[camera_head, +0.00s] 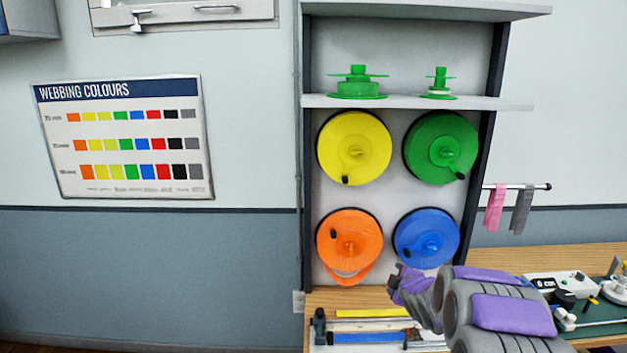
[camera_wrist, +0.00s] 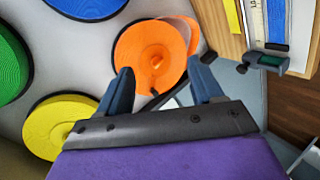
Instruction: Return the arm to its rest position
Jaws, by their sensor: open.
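My gripper (camera_head: 397,280) is in front of the strap wall, low and near the blue reel (camera_head: 427,238), above the wooden bench. In the wrist view my gripper (camera_wrist: 165,84) has its two fingers spread apart with nothing between them. The orange reel (camera_head: 349,240) shows behind the fingers in the wrist view (camera_wrist: 150,55), with a loop of orange strap hanging at its lower edge. My grey and purple arm reaches in from the lower right of the head view.
A yellow reel (camera_head: 354,148) and a green reel (camera_head: 441,147) hang above. Green spools (camera_head: 357,82) stand on the shelf (camera_head: 415,103). Pink and grey straps (camera_head: 494,207) hang from a rod at right. The bench (camera_head: 560,257) holds a measuring fixture and devices.

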